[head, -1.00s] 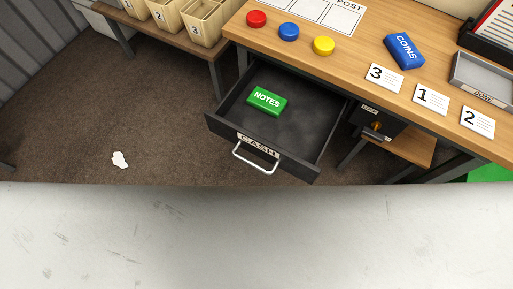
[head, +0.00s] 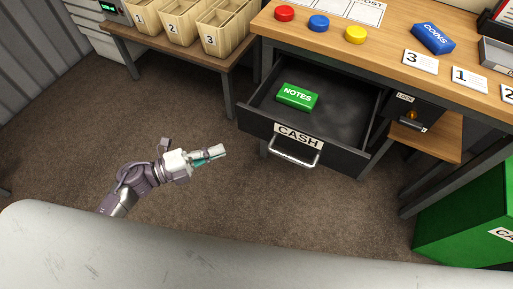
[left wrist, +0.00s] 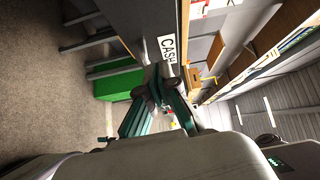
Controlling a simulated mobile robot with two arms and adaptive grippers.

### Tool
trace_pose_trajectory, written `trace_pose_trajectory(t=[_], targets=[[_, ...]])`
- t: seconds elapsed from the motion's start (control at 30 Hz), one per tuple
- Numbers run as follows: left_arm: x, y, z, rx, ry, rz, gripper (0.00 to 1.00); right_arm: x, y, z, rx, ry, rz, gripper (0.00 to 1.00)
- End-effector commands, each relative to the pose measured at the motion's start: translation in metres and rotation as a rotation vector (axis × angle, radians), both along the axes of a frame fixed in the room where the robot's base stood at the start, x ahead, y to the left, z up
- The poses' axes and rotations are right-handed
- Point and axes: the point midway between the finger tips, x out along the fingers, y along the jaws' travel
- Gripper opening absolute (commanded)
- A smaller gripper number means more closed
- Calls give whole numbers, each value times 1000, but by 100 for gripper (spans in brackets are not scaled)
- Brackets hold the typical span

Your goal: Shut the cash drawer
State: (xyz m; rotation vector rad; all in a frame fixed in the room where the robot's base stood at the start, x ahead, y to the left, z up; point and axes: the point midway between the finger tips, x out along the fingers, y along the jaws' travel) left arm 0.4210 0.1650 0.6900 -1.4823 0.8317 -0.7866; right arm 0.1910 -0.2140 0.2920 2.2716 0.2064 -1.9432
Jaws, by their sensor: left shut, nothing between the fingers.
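The cash drawer (head: 262,124) is pulled open under the wooden desk, with a CASH label and a silver handle (head: 296,156) on its front. A green NOTES bundle (head: 297,96) lies inside it at the left. My left gripper (head: 221,151) is shut and empty, in front of the drawer and left of the handle, apart from both. In the left wrist view the gripper's teal fingers (left wrist: 160,110) show with the drawer's CASH front (left wrist: 168,48) beyond them. My right gripper is in neither view.
The desk top (head: 385,45) holds red, blue and yellow discs, a blue COINS bundle (head: 433,38) and number cards. Numbered wooden bins (head: 222,38) stand on a low bench at left. A green box (head: 455,225) stands at right. Carpet before the drawer is clear.

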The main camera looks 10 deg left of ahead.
Motion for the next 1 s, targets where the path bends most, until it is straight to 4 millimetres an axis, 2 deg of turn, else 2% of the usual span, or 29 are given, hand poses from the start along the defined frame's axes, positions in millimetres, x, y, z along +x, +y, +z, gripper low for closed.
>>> trace_pose_trajectory(t=[0.1,0.23,0.67,0.8,1.0], targets=[[-8,-10,9,38,-59,-69,0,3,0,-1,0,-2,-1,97],[-4,-22,12,38,-64,-76,0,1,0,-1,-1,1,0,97],[37,-100,12,35,-61,-71,0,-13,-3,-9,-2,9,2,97],[59,-105,11,38,-62,-70,0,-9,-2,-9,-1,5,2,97],[73,-109,11,37,-60,-70,0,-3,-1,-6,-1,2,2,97]])
